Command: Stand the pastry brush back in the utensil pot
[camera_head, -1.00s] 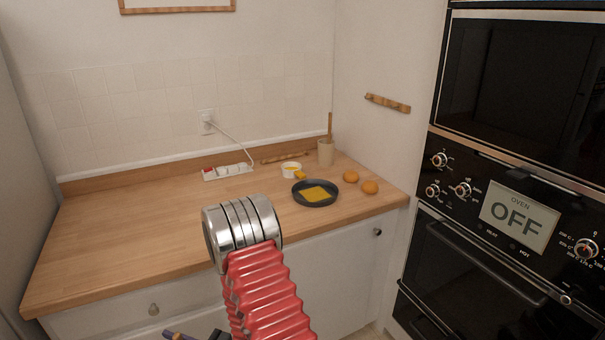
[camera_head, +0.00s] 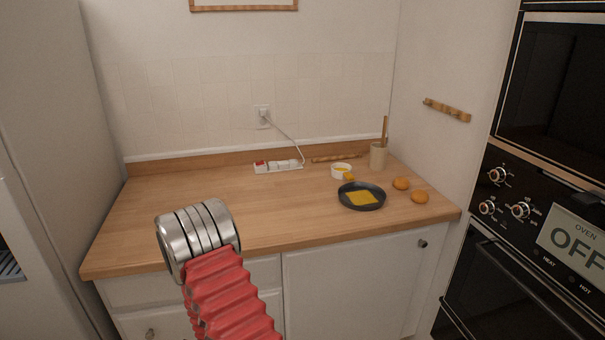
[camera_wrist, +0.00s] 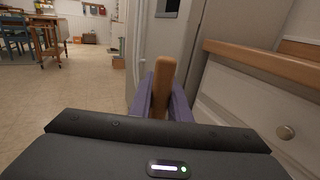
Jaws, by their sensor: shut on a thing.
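In the wrist view my gripper (camera_wrist: 163,92) has its two purple fingers closed around a wooden handle, which I take for the pastry brush (camera_wrist: 165,72). Its bristles do not show. The utensil pot (camera_head: 377,157), a beige cylinder, stands upright at the back right of the counter in the head view. One wooden utensil (camera_head: 385,130) sticks up from it. My gripper is out of the head view and well away from the pot; only my red and silver arm shows there.
The wooden counter (camera_head: 190,205) is clear on its left. A dark pan (camera_head: 345,202) with a yellow square, a white bowl (camera_head: 341,170) and two orange round items (camera_head: 401,184) lie before the pot. A power strip (camera_head: 278,166) is at the back. Ovens (camera_head: 550,190) stand right.

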